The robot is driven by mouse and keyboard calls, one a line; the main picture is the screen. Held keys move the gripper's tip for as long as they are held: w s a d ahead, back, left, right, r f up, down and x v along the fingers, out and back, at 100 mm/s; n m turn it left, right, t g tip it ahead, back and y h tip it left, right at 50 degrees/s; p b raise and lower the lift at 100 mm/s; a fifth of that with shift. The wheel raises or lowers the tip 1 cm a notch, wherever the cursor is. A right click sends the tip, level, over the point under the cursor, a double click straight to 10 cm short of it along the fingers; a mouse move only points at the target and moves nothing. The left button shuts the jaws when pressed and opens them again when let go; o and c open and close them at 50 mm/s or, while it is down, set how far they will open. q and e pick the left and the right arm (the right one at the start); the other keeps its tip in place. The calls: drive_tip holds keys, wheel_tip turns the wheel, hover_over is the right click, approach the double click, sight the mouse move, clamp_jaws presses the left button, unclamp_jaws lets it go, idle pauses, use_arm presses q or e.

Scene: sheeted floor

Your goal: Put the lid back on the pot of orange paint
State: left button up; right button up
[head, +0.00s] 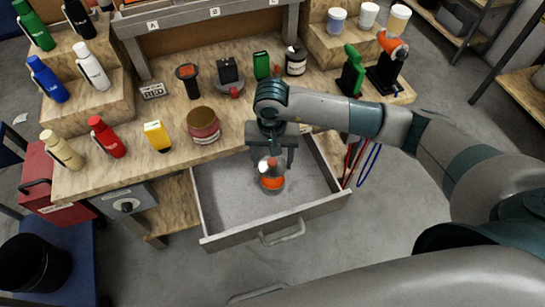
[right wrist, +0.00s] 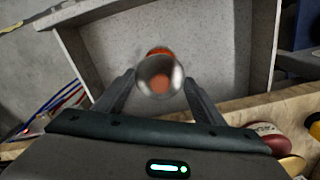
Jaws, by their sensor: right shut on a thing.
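My right gripper (head: 271,160) reaches down over the open drawer (head: 222,196). It is shut on a clear, rounded vessel with orange inside (head: 272,182). In the right wrist view the vessel (right wrist: 160,77) sits between the two fingertips, with an orange-red part at its far side. I cannot tell whether it touches the drawer floor, or whether it is the orange paint pot. I cannot make out a loose lid. My left gripper is not in view.
The drawer is otherwise bare. On the bench behind it stand a dark red jar (head: 203,128), a yellow box (head: 157,136), a red bottle (head: 106,137) and a black jar (head: 296,62). A green-handled tool (head: 351,72) stands at the bench's right side.

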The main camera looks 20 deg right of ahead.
sight(272, 163)
drive_tip(key=shift+f, duration=0.15)
drive_tip(key=shift+f+b, duration=0.5)
drive_tip(key=shift+f, duration=1.2)
drive_tip(key=shift+f+b, duration=0.3)
drive_tip(key=shift+f, duration=0.15)
drive_tip(key=shift+f+b, duration=0.85)
drive_tip(key=shift+b, duration=0.2)
drive_tip(key=shift+b, duration=0.45)
